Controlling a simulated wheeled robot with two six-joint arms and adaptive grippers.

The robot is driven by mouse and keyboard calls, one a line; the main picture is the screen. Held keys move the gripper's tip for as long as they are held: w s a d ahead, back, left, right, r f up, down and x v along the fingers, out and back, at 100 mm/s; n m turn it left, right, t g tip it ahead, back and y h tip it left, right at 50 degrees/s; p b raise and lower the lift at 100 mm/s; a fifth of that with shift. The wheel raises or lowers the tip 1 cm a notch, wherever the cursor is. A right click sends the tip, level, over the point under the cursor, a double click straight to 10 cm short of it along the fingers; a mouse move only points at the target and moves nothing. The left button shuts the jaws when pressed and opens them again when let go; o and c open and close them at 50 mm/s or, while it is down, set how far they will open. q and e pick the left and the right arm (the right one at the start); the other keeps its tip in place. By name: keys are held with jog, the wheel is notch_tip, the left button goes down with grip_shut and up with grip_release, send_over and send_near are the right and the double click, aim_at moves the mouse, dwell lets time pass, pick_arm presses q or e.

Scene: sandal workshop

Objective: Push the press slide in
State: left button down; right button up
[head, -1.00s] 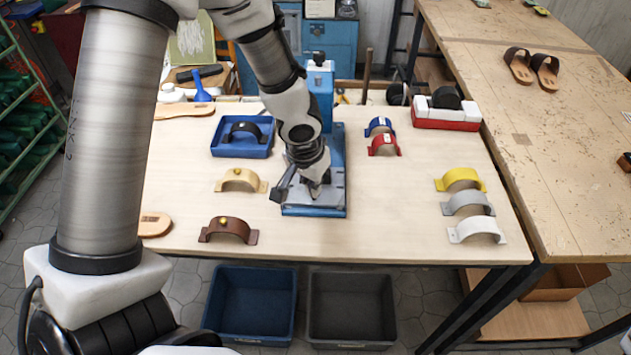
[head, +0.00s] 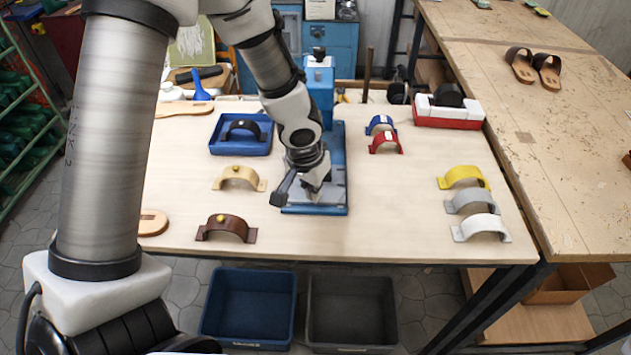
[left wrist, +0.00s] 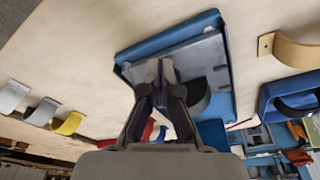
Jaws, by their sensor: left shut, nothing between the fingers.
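The blue press (head: 325,90) stands at the middle of the near table, with its base running toward the front edge. Its grey slide plate (head: 335,195) lies at the front end of the base. The slide also shows in the left wrist view (left wrist: 206,62), with a dark rounded piece (left wrist: 197,97) on it. My left gripper (head: 303,203) is shut and empty, pointing down over the front part of the slide. Its fingertips (left wrist: 160,68) appear at or just above the plate; I cannot tell whether they touch. My arm hides part of the press. My right gripper is not in view.
A blue tray (head: 240,147) with a black strap stands left of the press. Tan (head: 240,178) and brown (head: 227,229) straps lie nearer. Blue and red straps (head: 385,141) lie to the right, several more farther right. The wood between is clear.

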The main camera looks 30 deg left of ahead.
pick_arm(q)
jog(key=shift+w+a+r+p, duration=0.1)
jog(key=shift+w+a+p, duration=0.25)
jog(key=shift+w, duration=0.2)
jog(key=shift+w+a+p, duration=0.3)
jog(key=shift+w+p, duration=0.05)
jog(key=shift+w, duration=0.15)
jog(key=w+p, duration=0.1)
jog(key=w+a+p, duration=0.1)
jog(key=shift+w+a+p, duration=0.2)
jog(key=shift+a+p, duration=0.05)
jog(key=shift+p, duration=0.05)
jog(key=w+p, duration=0.1)
jog(key=w+a+p, duration=0.1)
jog(key=p, duration=0.1)
jog(key=shift+w+a+p, duration=0.2)
jog(key=shift+a+p, duration=0.05)
jog(key=shift+p, duration=0.05)
jog(key=w+a+p, duration=0.1)
jog(key=w+p, duration=0.1)
jog(key=p, duration=0.3)
jog(key=shift+w+a, duration=0.15)
jog(key=shift+w+a+p, duration=0.5)
jog(key=shift+w+p, duration=0.05)
jog(key=shift+w, duration=0.3)
notch_tip(320, 180, up, 7)
jog(key=shift+s, duration=0.25)
jog(key=shift+d, duration=0.1)
